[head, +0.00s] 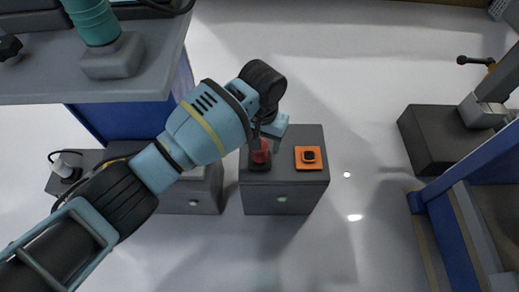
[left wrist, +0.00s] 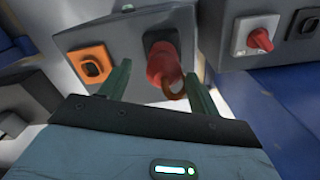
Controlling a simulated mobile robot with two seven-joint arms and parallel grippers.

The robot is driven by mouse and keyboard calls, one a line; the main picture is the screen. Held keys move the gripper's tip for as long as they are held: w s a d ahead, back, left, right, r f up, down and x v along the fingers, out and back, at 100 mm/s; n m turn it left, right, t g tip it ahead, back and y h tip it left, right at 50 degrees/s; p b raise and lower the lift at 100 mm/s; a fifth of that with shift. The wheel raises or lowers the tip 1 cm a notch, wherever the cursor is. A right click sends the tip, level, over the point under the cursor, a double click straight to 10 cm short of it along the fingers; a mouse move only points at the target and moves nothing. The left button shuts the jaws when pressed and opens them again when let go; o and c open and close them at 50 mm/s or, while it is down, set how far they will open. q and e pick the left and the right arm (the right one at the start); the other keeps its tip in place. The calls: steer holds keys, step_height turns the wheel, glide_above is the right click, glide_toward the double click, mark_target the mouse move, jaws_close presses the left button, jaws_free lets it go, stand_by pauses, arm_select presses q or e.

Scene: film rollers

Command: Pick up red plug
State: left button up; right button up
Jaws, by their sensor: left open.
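The red plug (head: 260,152) sits on a dark mount on top of a grey box, partly hidden by my left arm in the head view. In the left wrist view the red plug (left wrist: 162,64) stands out from its dark base, with a brownish ring at its near end. My left gripper (head: 268,130) is over the grey box at the plug. In the left wrist view its two green fingers (left wrist: 158,82) are apart, with the plug between them, nearer the right finger. I cannot tell whether that finger touches it. My right gripper is not in view.
An orange socket plate (head: 308,158) is beside the plug on the same grey box (head: 284,200). Another grey box with a red switch (left wrist: 260,39) stands close by. A grey-topped blue bench (head: 150,70) is at upper left. Open floor lies right of the box.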

arm_select(q)
steer(key=shift+w+a+f+b, duration=0.1)
steer(key=shift+f+b, duration=0.8)
steer(key=shift+f, duration=0.4)
steer(key=shift+w+a+f+b, duration=0.1)
steer(key=shift+f+b, duration=0.8)
steer(key=shift+f, duration=0.35)
steer(key=shift+r, duration=0.1)
steer(key=shift+c, duration=0.6)
steer(key=c, duration=1)
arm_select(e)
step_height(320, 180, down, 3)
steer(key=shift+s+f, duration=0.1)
arm_select(q)
steer(key=shift+r, duration=0.1)
steer(key=shift+c, duration=0.2)
